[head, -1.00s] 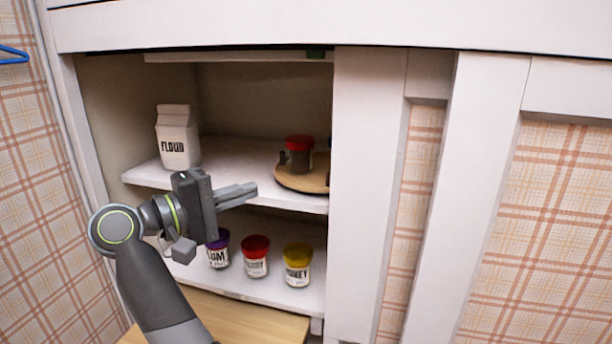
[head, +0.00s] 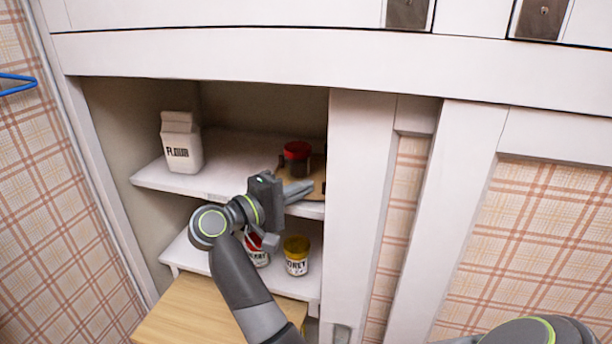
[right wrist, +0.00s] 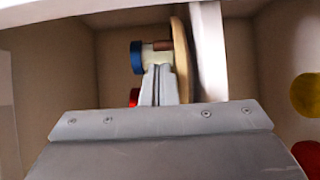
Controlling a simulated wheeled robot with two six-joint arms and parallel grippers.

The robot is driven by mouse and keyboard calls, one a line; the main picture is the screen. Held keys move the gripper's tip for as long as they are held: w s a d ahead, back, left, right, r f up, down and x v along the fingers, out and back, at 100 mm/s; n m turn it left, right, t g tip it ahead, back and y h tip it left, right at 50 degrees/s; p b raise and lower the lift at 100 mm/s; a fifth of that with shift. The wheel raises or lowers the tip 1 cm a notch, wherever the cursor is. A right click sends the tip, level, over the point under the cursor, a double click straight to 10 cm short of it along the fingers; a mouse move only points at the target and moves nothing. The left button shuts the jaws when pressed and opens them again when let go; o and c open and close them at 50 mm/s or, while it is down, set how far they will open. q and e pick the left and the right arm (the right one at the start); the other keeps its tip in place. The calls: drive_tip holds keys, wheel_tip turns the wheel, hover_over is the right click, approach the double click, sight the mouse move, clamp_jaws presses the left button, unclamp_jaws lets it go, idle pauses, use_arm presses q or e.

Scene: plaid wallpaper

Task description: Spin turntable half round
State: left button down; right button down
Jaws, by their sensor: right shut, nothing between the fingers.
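The turntable is a round wooden disc (head: 318,187) on the upper shelf, partly hidden behind my right gripper and the cabinet's upright. A dark jar with a red lid (head: 297,150) stands on it. The right wrist view is turned sideways and shows the disc (right wrist: 180,65) edge-on, with a blue-lidded jar (right wrist: 137,57), a small brown peg (right wrist: 163,45) and part of a red lid (right wrist: 134,97). My right gripper (head: 308,188) is shut and empty at the turntable's front; its fingers (right wrist: 157,72) overlap the jars in view. Contact cannot be told. My left gripper is not in view.
A flour carton (head: 181,143) stands left on the upper shelf (head: 160,178). Below, a honey jar (head: 296,256) and a red-lidded jar (head: 256,250) stand on the lower shelf. A white upright (head: 355,200) bounds the opening at right. The upper shelf's middle is clear.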

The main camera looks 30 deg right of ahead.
sight(322, 208)
drive_tip(key=shift+s+d+p, duration=0.35)
drive_tip(key=shift+d+p, duration=0.1)
drive_tip(key=shift+d, duration=0.05)
drive_tip(key=shift+f+b, duration=0.2)
drive_tip(key=shift+b, duration=0.15)
drive_tip(key=t+b, duration=0.1)
drive_tip(key=s+d+n+t+b, duration=0.1)
drive_tip(key=b, duration=0.1)
drive_tip(key=shift+f, duration=0.15)
drive_tip(key=shift+s+d+n+t+y+b, duration=0.5)
drive_tip(key=shift+d+n+t+b, duration=0.2)
drive_tip(key=shift+n+t+b, duration=0.35)
drive_tip(key=shift+s+d+r+b, duration=0.15)
drive_tip(key=shift+d+r+b, duration=0.15)
drive_tip(key=shift+b, duration=0.1)
